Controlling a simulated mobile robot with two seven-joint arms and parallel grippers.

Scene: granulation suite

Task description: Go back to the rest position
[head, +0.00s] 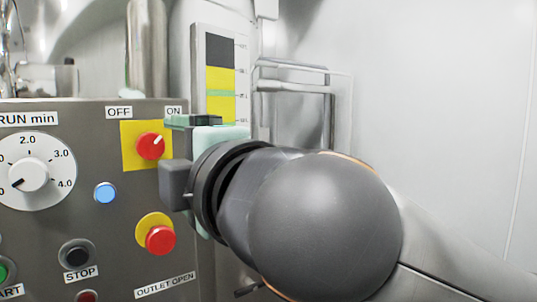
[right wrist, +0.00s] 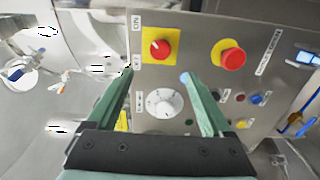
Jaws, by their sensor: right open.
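My right gripper (head: 192,122) is at the right edge of the steel control panel (head: 95,135) in the head view, with its wrist and arm coming in from the right. In the right wrist view its two green fingers (right wrist: 158,74) are spread apart with nothing between them, pointing at the panel. The red rotary switch (head: 150,147) on its yellow plate is just left of the gripper, its white mark towards ON. The switch also shows beyond the fingers in the wrist view (right wrist: 158,47). I cannot tell the exact gap to the panel. My left gripper is not in view.
A timer dial (head: 28,175), a lit blue lamp (head: 105,193), a black STOP button (head: 76,253) and a red mushroom button (head: 159,240) sit on the panel. A coloured level scale (head: 220,75) and metal rails (head: 290,85) stand behind. The pale wall area at right looks clear.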

